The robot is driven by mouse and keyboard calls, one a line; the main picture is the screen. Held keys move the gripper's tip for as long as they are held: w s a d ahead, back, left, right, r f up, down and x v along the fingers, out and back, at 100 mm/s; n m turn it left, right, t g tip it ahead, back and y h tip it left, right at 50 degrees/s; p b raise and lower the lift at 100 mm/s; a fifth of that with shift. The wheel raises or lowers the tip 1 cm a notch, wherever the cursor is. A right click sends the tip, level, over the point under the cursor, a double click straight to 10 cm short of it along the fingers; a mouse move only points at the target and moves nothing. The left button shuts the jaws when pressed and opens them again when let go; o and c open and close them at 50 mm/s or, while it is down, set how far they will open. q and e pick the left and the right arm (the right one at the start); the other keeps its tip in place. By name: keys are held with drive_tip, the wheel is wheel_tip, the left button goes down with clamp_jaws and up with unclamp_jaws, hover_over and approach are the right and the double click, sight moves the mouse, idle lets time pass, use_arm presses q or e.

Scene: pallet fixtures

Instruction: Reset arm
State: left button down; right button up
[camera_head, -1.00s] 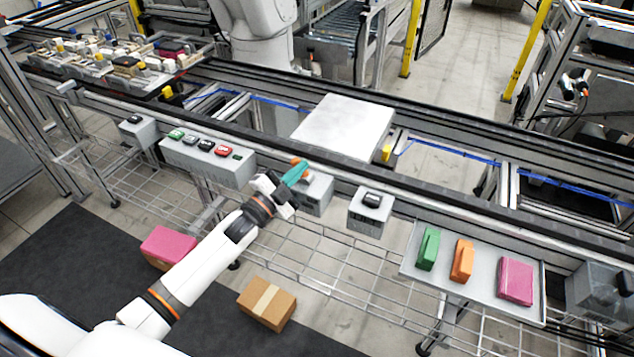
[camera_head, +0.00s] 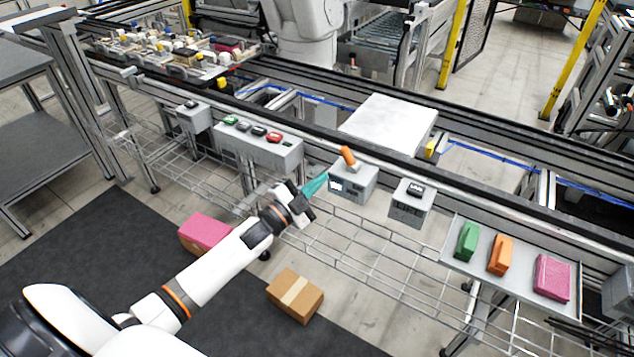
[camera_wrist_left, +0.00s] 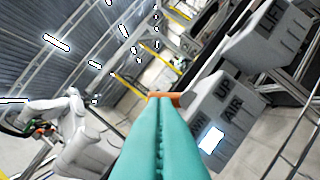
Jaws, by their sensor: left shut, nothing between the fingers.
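My left gripper (camera_head: 316,185) has teal fingers pressed together with nothing between them. It is in front of and just left of a grey switch box (camera_head: 352,184) with an orange handle (camera_head: 348,156) on top. In the left wrist view the shut teal fingers (camera_wrist_left: 160,103) fill the lower middle. The orange handle (camera_wrist_left: 187,97) shows past their tips, beside the box marked "AIR" (camera_wrist_left: 222,115). In the head view the fingers look apart from the handle. My right gripper is out of view.
A second grey box (camera_head: 411,204) stands to the right, and a long button box (camera_head: 257,148) to the left. A tray (camera_head: 467,262) holds green, orange and pink blocks. A white plate (camera_head: 389,122) lies on the conveyor. A cardboard box (camera_head: 295,296) lies on the floor.

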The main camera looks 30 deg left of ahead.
use_arm(q)
drive_tip(key=s+a+f+n+g+y, duration=0.1)
drive_tip(key=s+f+n+g+y, duration=0.3)
drive_tip(key=f, duration=0.7)
drive_tip(key=s+f+n+g, duration=0.15)
drive_tip(key=s+f, duration=0.45)
drive_tip(key=f, duration=0.6)
drive_tip(key=s+a+f+n+g+y, duration=0.1)
drive_tip(key=s+f+n+g+y, duration=0.3)
drive_tip(key=f, duration=0.7)
drive_tip(key=s+d+f+g, duration=0.2)
drive_tip(key=s+f, duration=0.4)
drive_tip(key=s, duration=0.6)
drive_tip(key=s+d+f+n+g+h, duration=0.1)
drive_tip(key=s+d+f+g, duration=0.2)
drive_tip(key=s, duration=0.9)
drive_tip(key=s+d+f+n+g, duration=0.1)
drive_tip(key=s+d+f+g, duration=0.2)
drive_tip(key=s+f, duration=0.6)
drive_tip(key=s+g, duration=0.1)
drive_tip(key=s, duration=0.2)
drive_tip(key=shift+s+h, duration=0.15)
drive_tip(key=shift+h, duration=0.15)
drive_tip(key=shift+n, duration=0.25)
